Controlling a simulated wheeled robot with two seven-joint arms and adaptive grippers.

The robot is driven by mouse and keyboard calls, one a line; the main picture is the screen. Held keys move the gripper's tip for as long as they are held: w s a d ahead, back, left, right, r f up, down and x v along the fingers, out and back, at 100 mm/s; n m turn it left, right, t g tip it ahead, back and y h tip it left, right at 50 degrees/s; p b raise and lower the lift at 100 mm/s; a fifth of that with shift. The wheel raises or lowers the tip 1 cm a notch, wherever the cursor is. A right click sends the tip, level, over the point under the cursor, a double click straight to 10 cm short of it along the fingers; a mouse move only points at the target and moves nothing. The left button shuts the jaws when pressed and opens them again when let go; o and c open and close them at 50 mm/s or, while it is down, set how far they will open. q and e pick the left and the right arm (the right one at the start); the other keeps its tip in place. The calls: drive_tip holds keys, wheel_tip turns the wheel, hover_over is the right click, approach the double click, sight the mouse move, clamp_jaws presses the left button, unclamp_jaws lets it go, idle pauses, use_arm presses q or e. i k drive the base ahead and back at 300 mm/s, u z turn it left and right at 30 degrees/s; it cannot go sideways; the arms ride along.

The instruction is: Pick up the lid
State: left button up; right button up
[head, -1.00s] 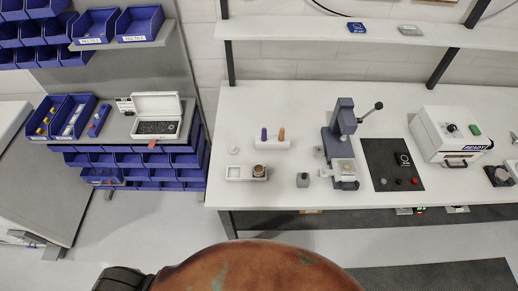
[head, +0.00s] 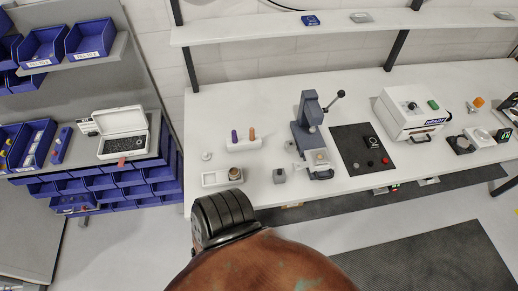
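No loose lid can be picked out with certainty. A small white round piece (head: 206,156) lies on the workbench near its left end; it is too small to tell what it is. A white tray (head: 212,180) in front of it holds a brownish round part (head: 234,173) at its right end. On the grey shelf unit at left, a white case (head: 124,147) stands with its hinged cover raised and dark contents showing. Neither of my grippers is in view. A black ribbed part and a brown rounded part, apparently my own body, fill the bottom middle.
The white workbench (head: 255,105) also carries a white holder (head: 243,145) with purple and orange pieces, a grey lever press (head: 309,130), a black panel (head: 350,147) and a white machine (head: 408,115). Blue bins (head: 90,38) fill the left unit. The floor in front is clear.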

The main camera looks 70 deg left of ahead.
sight(206, 156)
drive_tip(key=z, duration=0.65)
drive_tip(key=k, duration=1.9)
